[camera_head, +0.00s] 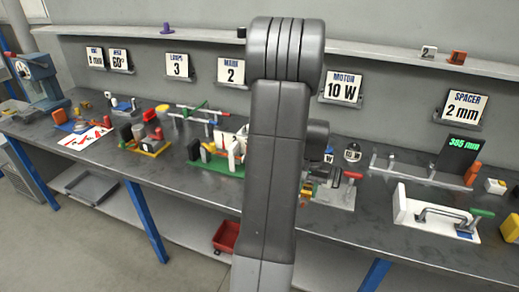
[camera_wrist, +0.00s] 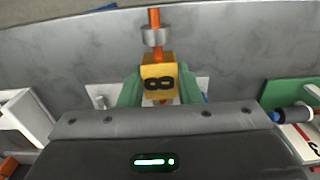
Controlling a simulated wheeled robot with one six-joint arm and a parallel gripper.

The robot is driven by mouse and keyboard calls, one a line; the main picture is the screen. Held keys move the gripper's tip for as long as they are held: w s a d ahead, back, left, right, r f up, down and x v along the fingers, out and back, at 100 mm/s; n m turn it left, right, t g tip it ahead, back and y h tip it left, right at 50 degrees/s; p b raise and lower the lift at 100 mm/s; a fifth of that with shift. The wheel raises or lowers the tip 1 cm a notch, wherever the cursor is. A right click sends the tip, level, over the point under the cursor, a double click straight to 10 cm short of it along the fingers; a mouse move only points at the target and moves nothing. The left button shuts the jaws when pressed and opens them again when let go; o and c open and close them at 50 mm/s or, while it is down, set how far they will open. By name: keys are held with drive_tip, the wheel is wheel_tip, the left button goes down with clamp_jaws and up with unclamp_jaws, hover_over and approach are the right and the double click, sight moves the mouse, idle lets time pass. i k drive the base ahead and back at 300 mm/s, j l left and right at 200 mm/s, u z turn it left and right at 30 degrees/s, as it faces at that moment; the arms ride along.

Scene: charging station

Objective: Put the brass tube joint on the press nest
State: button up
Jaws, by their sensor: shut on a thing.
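In the wrist view my gripper (camera_wrist: 160,92) has its green fingers shut on a brass-yellow block marked with a dark 8, which looks like the brass tube joint (camera_wrist: 159,68). An orange rod (camera_wrist: 154,18) with a grey collar (camera_wrist: 156,37) appears just beyond the joint; whether they touch cannot be told. A pale plate with a small grey post (camera_wrist: 100,102) shows below the joint, partly hidden by my gripper. The press nest cannot be picked out with certainty.
A blue machine (camera_head: 38,78) stands at the bench's left end. Fixtures crowd the bench, including a red-handled clamp (camera_head: 352,176) right of my arm and a white fixture (camera_head: 436,217) further right. A shelf (camera_head: 370,50) with small blocks runs above. Bare bench shows along the front.

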sight(27, 111)
drive_tip(key=i, duration=0.85)
